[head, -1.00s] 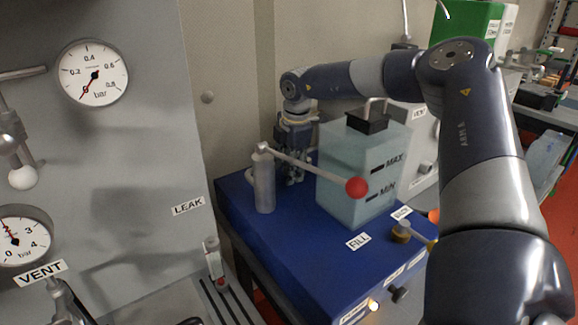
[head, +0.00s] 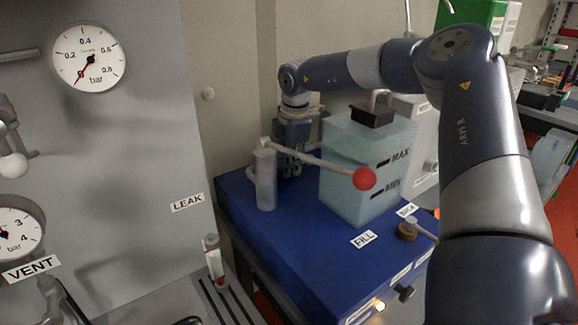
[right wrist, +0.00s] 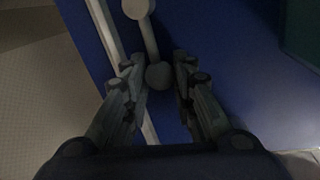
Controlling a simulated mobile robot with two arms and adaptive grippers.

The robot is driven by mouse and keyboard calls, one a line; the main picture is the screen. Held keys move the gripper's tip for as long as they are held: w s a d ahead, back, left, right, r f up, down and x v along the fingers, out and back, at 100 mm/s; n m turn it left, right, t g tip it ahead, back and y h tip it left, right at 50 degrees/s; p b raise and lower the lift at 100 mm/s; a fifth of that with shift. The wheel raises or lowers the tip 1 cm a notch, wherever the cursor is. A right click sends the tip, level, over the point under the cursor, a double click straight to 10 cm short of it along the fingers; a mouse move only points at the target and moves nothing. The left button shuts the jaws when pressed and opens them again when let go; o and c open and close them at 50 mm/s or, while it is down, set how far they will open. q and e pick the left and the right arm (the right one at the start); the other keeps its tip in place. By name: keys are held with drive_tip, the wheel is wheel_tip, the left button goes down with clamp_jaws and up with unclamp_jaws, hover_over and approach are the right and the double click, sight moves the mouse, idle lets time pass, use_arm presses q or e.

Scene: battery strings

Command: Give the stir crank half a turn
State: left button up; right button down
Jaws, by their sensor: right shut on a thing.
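The stir crank shows in the right wrist view as a grey arm running from a round hub at the top edge to a round knob (right wrist: 158,76). My right gripper (right wrist: 166,88) points down, with its fingers closed in on either side of this knob. In the head view my right gripper (head: 290,165) is low over the back of the blue bench unit (head: 290,235), behind a grey post and left of the tank. The crank itself is hidden there. My left gripper is not in view.
A grey post (head: 265,185) carries a lever ending in a red ball (head: 364,179), crossing in front of my gripper. The translucent tank (head: 350,190) stands close to its right. A grey panel with gauges (head: 88,57) fills the left. A small brass-coloured fitting (head: 407,232) is at front right.

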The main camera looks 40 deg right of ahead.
drive_tip(key=c, duration=1.3)
unclamp_jaws()
drive_tip(key=shift+r, duration=0.1)
wheel_tip(320, 180, up, 12)
drive_tip(key=s, duration=0.2)
drive_tip(key=shift+s+a+f, duration=0.15)
drive_tip(key=shift+a+f, duration=0.05)
drive_tip(key=shift+a, duration=0.15)
